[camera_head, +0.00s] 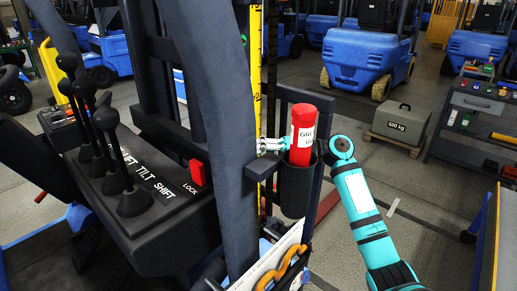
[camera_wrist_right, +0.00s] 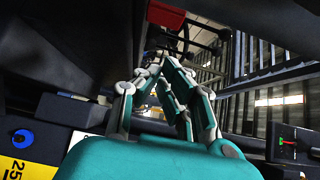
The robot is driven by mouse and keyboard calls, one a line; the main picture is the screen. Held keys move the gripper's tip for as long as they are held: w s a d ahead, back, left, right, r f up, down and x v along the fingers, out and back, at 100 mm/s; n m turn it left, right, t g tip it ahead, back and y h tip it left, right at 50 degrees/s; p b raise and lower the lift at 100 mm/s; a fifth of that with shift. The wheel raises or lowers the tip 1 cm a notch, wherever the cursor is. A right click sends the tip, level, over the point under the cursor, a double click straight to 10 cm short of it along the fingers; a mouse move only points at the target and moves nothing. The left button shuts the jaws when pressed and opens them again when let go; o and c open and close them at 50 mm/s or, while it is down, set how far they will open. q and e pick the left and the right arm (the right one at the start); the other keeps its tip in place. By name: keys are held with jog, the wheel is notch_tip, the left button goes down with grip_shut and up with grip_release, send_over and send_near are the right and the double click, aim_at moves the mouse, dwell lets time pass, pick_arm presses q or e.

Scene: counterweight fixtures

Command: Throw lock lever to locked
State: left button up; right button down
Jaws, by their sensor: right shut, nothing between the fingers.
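The lock lever (camera_head: 198,173) is a small red handle on the right side of the black lever console (camera_head: 165,215), beside the white word LOCK. It stands roughly upright. My right gripper (camera_head: 262,146) reaches in from the right, partly hidden behind a red cylinder, with its fingers pointing left towards the dark post. It is apart from the red lever, to its right. In the right wrist view the fingers (camera_wrist_right: 160,62) are closed together and empty. A red block (camera_wrist_right: 165,15) shows beyond them; I cannot tell whether it is the lever. My left gripper is not in view.
The red cylinder (camera_head: 303,130) sits in a black holder (camera_head: 297,190) in front of my right wrist. A thick dark post (camera_head: 215,90) stands between gripper and lever. Several black knobbed levers (camera_head: 107,120) rise from the console.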

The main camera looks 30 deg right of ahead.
aim_at(198, 172)
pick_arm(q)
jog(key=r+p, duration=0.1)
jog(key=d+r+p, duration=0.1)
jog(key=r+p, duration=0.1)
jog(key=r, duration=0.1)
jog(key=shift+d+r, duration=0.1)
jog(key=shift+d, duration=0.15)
pick_arm(e)
jog(key=a, duration=0.8)
jog(key=shift+w, duration=0.35)
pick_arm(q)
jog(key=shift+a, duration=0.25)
pick_arm(e)
jog(key=shift+a, duration=0.15)
pick_arm(q)
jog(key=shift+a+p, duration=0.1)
jog(key=shift+p, duration=0.2)
